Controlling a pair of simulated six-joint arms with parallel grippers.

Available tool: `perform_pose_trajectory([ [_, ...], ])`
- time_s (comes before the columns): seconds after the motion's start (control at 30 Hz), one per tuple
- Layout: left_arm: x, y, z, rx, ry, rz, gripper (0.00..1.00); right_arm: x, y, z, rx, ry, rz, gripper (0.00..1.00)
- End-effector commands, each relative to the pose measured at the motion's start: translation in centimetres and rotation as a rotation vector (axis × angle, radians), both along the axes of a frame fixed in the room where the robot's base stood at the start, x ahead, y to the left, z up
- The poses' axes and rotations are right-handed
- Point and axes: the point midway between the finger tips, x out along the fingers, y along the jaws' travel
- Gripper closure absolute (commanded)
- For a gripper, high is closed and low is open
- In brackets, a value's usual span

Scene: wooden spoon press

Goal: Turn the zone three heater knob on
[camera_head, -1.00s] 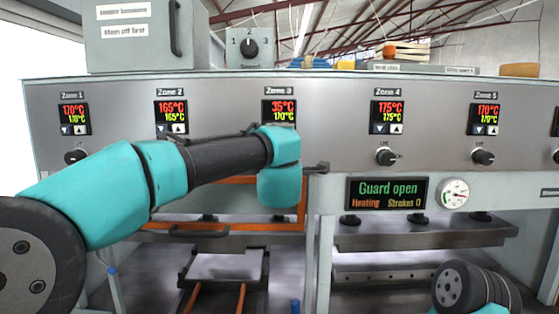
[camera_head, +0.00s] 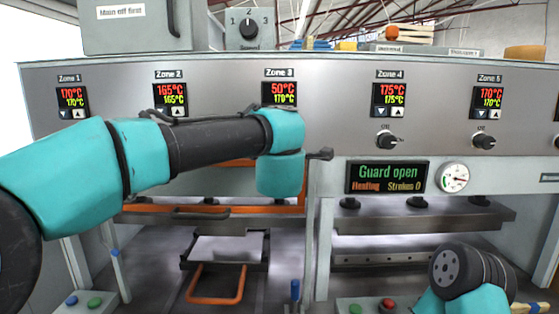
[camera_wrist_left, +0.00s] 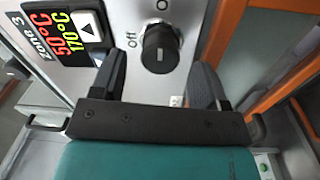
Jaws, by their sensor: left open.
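The zone three heater knob (camera_wrist_left: 160,48) is a black round knob on the grey panel. In the left wrist view an "Off" label stands left of it and another label, cut off, above it; I cannot surely read its setting. My left gripper (camera_wrist_left: 155,78) is open, with its dark fingers on either side of the knob and no clear contact. In the head view my left arm hides the knob and these fingers. The Zone 3 display (camera_head: 279,93) reads 50°C over 170°C and also shows in the left wrist view (camera_wrist_left: 62,38). My right gripper is out of view.
The zone four knob (camera_head: 388,140) and zone five knob (camera_head: 484,142) sit to the right. A status screen (camera_head: 387,177) reads "Guard open", "Heating", "Strokes 0". An orange-framed guard (camera_wrist_left: 265,95) stands right of the knob in the left wrist view.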

Motion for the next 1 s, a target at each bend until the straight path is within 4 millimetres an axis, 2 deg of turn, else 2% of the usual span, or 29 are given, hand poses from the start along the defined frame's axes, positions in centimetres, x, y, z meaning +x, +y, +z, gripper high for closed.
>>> perform_pose_trajectory([
  [0.1, -2.4, 0.0, 0.0, 0.001, -0.001, -0.002, 0.32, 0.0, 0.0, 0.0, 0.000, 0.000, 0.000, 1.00],
  [0.6, -11.8, 0.1, -0.4, -0.001, -0.004, -0.001, 0.32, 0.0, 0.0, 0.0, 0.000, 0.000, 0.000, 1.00],
  [0.8, -13.7, 0.1, -0.5, -0.001, -0.003, 0.001, 0.32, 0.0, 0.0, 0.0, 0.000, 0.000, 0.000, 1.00],
  [1.0, -13.9, 0.1, -0.5, 0.000, -0.002, 0.002, 0.32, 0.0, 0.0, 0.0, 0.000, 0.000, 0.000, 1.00],
])
